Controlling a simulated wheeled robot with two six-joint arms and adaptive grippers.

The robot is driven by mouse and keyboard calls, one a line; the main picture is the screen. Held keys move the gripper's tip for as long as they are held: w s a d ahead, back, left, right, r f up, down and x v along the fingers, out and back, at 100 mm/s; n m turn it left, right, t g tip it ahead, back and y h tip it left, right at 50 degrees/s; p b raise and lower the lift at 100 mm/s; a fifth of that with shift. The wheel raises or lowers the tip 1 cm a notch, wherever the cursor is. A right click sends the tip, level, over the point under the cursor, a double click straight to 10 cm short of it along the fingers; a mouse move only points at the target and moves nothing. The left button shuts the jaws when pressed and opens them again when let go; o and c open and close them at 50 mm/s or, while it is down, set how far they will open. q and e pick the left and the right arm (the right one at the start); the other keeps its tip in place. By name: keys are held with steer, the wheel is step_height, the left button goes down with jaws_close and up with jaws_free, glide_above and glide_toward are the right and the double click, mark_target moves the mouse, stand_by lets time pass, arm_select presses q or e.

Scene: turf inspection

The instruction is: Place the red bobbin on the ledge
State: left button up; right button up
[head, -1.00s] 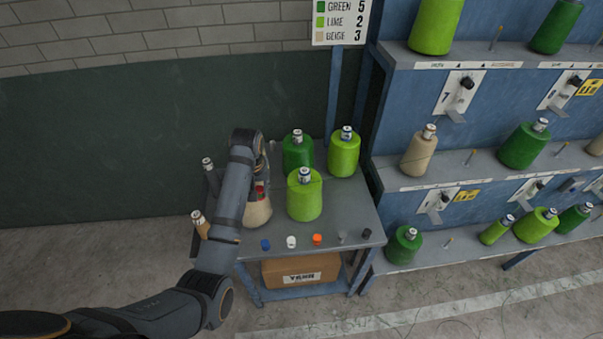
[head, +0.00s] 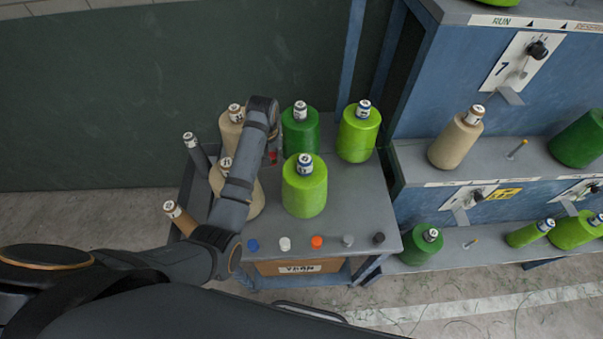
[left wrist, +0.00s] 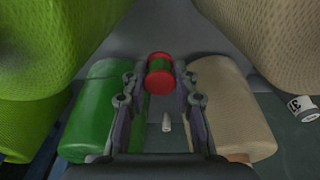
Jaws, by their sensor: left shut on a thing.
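The red bobbin (left wrist: 159,75) has red end discs and a green middle in the left wrist view. My left gripper (left wrist: 160,84) is shut on it, with a finger on each side. In the head view the bobbin is a small red patch (head: 273,157), mostly hidden by my left arm, among the cones on the grey cart. My right gripper is not in view. The blue rack at the right has grey shelf ledges (head: 415,163); I cannot tell which surface is the task's ledge.
A dark green cone (head: 300,135), lime cones (head: 305,190) and beige cones (head: 231,130) crowd the cart. Several small coloured pieces (head: 316,242) line its front edge. A cardboard box (head: 300,267) sits below. The cart's right front surface (head: 360,210) is clear.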

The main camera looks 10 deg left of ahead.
arm_select(q)
steer(key=shift+w+f, duration=0.25)
steer(key=shift+f, duration=0.2)
steer(key=p, duration=0.1)
glide_above(276, 178)
steer(key=f, duration=0.4)
steer(key=shift+s+f, duration=0.2)
steer(key=shift+s, duration=0.15)
steer(key=shift+f, duration=2.55)
steer(key=o, duration=0.9)
steer(key=shift+f, duration=0.1)
steer(key=shift+o, duration=0.2)
